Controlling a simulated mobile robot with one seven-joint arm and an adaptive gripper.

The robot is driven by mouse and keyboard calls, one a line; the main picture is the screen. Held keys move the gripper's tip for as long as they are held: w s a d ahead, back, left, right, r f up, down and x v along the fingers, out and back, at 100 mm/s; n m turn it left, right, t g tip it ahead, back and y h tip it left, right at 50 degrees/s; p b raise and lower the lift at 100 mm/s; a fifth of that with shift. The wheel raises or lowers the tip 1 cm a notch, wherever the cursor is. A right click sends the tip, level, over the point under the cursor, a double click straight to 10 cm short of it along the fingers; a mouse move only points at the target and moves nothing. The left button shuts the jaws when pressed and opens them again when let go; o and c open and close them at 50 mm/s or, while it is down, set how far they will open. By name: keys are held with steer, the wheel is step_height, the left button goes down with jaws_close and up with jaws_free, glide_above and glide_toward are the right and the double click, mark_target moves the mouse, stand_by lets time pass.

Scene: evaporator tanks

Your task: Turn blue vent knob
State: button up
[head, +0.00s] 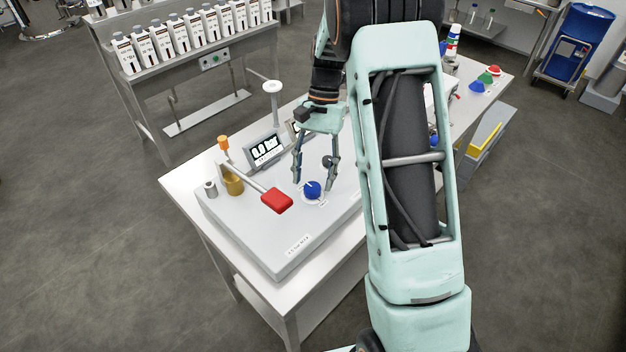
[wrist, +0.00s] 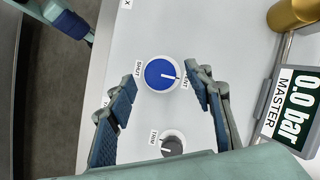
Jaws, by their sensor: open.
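The blue vent knob (head: 313,189) sits on top of the pale grey panel box (head: 270,235). In the wrist view the blue knob (wrist: 158,72) has a white collar and a white pointer line aimed right, toward the partly hidden VENT label; the SHUT label is on its left. My gripper (head: 313,184) is open and points down over the knob. In the wrist view its fingertips (wrist: 162,78) are on either side of the knob, with nothing held.
A grey TRIM knob (wrist: 172,145) lies between the fingers, nearer the palm. A display (head: 266,149) reads 0.0 bar.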

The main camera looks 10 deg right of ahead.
steer(key=v, duration=1)
steer(key=shift+r, duration=0.15)
steer(key=shift+w, duration=0.1)
